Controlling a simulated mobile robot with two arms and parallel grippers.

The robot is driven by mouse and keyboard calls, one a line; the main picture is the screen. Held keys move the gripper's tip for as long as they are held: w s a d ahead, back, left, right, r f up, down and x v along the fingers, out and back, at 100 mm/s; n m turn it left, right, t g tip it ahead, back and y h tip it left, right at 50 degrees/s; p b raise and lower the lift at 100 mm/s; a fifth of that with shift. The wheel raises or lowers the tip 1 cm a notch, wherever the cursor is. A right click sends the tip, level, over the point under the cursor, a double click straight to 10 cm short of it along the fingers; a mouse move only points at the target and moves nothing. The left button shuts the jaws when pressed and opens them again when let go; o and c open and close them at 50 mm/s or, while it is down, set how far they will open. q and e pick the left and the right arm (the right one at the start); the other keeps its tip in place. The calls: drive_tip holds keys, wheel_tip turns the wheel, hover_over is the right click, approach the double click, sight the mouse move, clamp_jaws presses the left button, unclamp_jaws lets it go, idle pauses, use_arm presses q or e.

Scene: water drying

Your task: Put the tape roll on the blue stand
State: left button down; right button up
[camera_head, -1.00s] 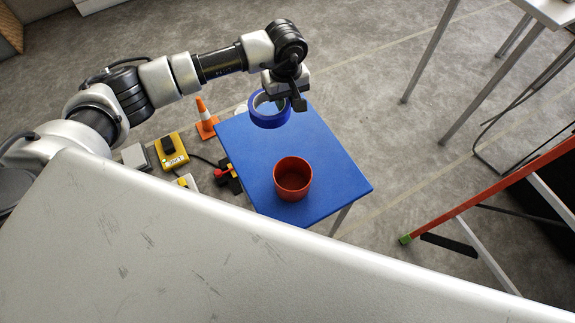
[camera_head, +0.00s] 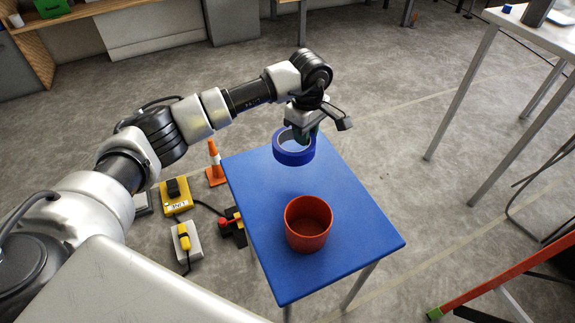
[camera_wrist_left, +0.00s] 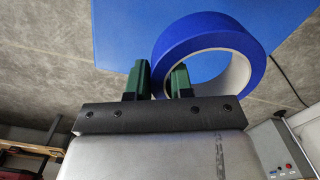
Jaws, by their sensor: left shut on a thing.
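The tape roll (camera_head: 294,152) is a blue ring with a pale inside. My left gripper (camera_head: 304,134) is shut on it and holds it over the far part of the blue stand (camera_head: 350,205). In the left wrist view, the tape roll (camera_wrist_left: 210,36) has its wall between the green fingers of the gripper (camera_wrist_left: 160,80), and the blue stand (camera_wrist_left: 120,35) lies behind it. Whether the roll touches the stand is hard to tell; it looks raised above it. My right gripper is not in view.
A red-orange pot (camera_head: 308,225) stands on the near part of the stand. An orange cone (camera_head: 215,163), a yellow box (camera_head: 177,198) and a red-and-black device (camera_head: 232,222) are left of it. A red ladder-like frame (camera_head: 500,280) is at the lower right.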

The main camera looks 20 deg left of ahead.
use_arm(q)
drive_tip(key=s+a+f, duration=0.1)
drive_tip(key=a, duration=0.1)
drive_tip(key=s+a+f, duration=0.2)
drive_tip(key=shift+s, duration=0.2)
wheel_tip(320, 180, down, 4)
drive_tip(key=shift+f+b, duration=0.15)
drive_tip(key=shift+b, duration=0.35)
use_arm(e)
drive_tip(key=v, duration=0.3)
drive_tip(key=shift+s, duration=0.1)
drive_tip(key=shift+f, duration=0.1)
use_arm(q)
drive_tip(key=c, duration=1)
unclamp_jaws()
